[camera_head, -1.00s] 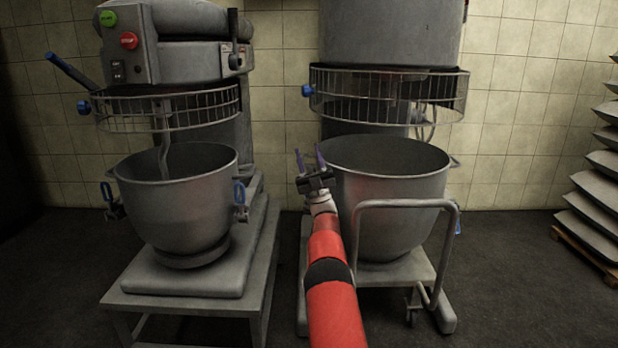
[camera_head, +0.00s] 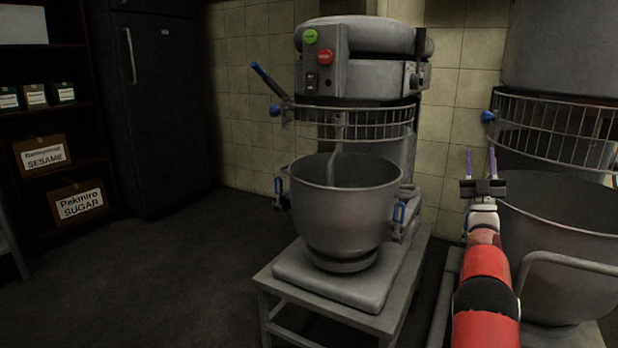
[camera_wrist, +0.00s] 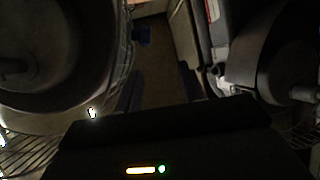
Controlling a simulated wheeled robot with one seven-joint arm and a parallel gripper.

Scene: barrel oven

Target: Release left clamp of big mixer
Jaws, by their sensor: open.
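The big mixer stands at the right edge of the head view, with its grey bowl (camera_head: 560,225) under a wire guard (camera_head: 560,130) and a blue knob (camera_head: 488,117) at the guard's left. The frame cuts it off. My gripper (camera_head: 481,160) is open and empty, its two thin purple fingers pointing up, just left of the big bowl's rim in the picture. I cannot make out the left clamp; my gripper and arm cover that side. The dark wrist view shows the gripper's fingers (camera_wrist: 160,88), with rounded mixer parts and wire guards on both sides and a blue knob (camera_wrist: 143,36).
A smaller mixer (camera_head: 345,215) with blue clamps on its bowl stands on a low table (camera_head: 310,305) left of my arm. A wheeled bowl frame's rail (camera_head: 570,262) curves before the big bowl. Floor (camera_head: 190,270) is clear left; a dark cabinet (camera_head: 150,110) and shelves stand behind.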

